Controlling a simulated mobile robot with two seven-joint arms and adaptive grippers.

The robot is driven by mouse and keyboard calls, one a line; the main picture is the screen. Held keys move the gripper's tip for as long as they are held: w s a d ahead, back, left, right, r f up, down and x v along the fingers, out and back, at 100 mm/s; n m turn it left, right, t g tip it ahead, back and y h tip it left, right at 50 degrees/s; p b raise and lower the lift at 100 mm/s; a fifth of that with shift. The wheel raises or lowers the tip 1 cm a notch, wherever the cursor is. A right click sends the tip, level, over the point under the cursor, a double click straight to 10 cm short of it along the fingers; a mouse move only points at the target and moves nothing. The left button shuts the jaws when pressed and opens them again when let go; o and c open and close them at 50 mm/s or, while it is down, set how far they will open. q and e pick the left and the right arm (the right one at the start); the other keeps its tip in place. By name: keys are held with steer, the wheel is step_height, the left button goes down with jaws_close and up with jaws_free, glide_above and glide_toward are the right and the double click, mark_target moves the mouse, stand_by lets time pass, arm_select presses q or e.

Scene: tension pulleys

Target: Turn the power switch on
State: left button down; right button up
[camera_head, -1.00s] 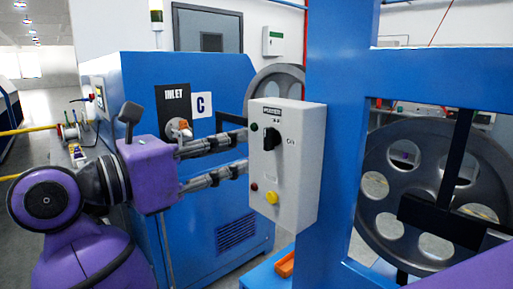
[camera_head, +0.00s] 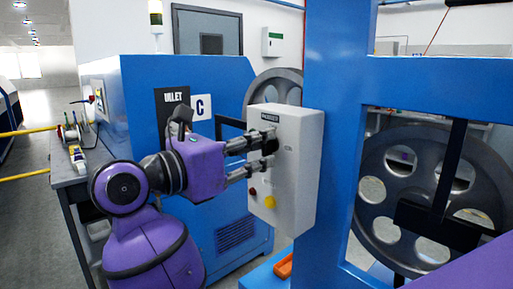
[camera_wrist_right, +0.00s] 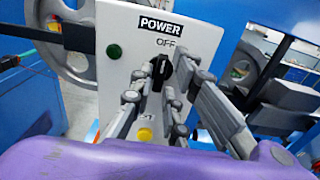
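The power switch is a black knob (camera_wrist_right: 184,74) on the front of a grey-white box (camera_head: 296,170). A POWER label (camera_wrist_right: 160,25) and the word OFF are above it in the right wrist view. My right gripper (camera_head: 262,154) is at the box's front, its two fingers apart. In the right wrist view the gripper (camera_wrist_right: 178,76) has one finger on each side of the knob, with a small gap on the left. Contact on the right side is unclear. In the head view the fingers partly hide the knob. My left gripper is not in view.
A green light (camera_wrist_right: 114,51) and a yellow button (camera_head: 270,202) are on the same face. The box is on a blue frame (camera_head: 333,120), with a large grey wheel (camera_head: 375,228) to the right. A blue cabinet (camera_head: 222,80) stands behind my arm.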

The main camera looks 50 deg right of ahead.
jaws_close()
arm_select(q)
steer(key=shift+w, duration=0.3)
